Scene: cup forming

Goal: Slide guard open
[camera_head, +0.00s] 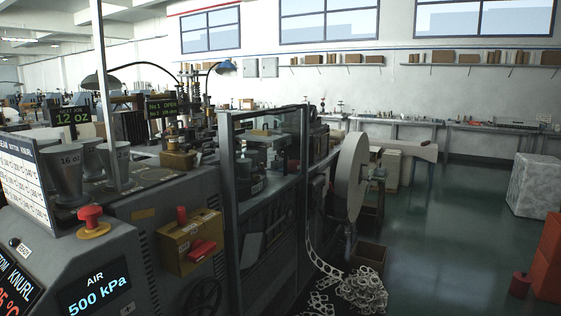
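A guard (229,190) with dark upright posts and a thin top rail stands in the middle of the camera_head view. Its upper part is see-through, and press parts show behind it. I cannot tell whether it is open or closed. A small green-lettered display (162,109) to its left appears to read "OPEN", with smaller text I cannot read surely. Neither my left nor my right gripper is in view.
A grey control console with a red mushroom button (91,217) and an air display (94,289) fills the lower left. A yellow box (190,240) sits beside the guard. A large pale reel (350,178) and piled scrap strip (362,289) stand right.

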